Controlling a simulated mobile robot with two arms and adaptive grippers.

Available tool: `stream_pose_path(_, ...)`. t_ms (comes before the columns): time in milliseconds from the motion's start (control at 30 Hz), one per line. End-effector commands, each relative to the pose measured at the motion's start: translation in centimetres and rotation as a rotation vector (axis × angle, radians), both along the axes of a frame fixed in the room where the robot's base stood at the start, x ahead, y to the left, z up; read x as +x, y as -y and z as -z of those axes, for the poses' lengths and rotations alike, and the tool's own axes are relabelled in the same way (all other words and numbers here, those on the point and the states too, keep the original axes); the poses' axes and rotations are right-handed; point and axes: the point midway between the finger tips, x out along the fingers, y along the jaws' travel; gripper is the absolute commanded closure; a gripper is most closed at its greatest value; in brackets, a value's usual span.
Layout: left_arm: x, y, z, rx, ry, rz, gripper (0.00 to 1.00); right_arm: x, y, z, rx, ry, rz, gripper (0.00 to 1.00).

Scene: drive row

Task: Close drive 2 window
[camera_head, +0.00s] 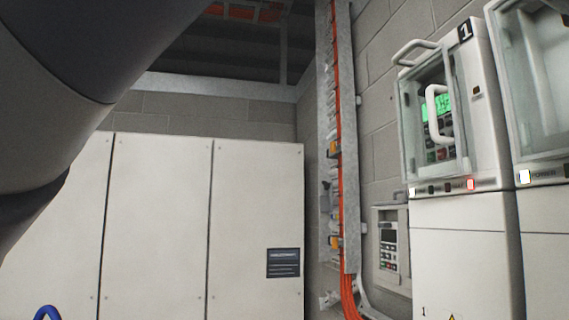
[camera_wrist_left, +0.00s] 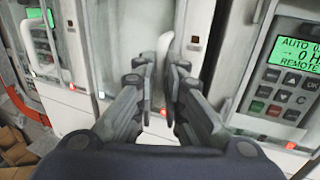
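Drive 1 (camera_head: 466,125), marked "1", stands at the right of the head view, with a glass window and white handle (camera_head: 432,110) over its green display. Next to it, cut by the right edge, is a drive window (camera_head: 545,95), by its place drive 2; its number is out of view. In the left wrist view, the middle drive window (camera_wrist_left: 118,45) has a white handle (camera_wrist_left: 164,52) just beyond my left gripper (camera_wrist_left: 158,78). The gripper's fingers are apart with a narrow gap, and nothing shows between them. I cannot tell how far that window stands open. My right gripper is not in view.
Another drive's keypad with green display (camera_wrist_left: 298,50) shows at the right of the left wrist view. Pale cabinets (camera_head: 160,220) line the left. A cable tray with orange cables (camera_head: 340,150) and a small wall panel (camera_head: 390,245) stand between. Boxes (camera_wrist_left: 20,145) lie lower left.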

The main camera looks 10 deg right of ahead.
Motion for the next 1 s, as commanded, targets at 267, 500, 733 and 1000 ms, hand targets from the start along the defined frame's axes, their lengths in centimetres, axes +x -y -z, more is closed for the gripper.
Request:
stream_pose_path(267,-0.8,0.3,-0.1,-0.004,0.005,0.021,0.70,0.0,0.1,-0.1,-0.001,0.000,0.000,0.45)
stream_pose_path(500,-0.7,0.3,0.0,-0.003,0.004,0.018,0.70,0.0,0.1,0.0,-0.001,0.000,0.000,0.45)
stream_pose_path(733,-0.9,-0.2,0.0,-0.002,0.005,0.018,0.70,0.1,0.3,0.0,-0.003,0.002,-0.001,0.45)
stream_pose_path(1000,-2.6,-4.9,-0.1,-0.006,0.007,0.015,0.70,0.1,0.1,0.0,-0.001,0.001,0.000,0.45)
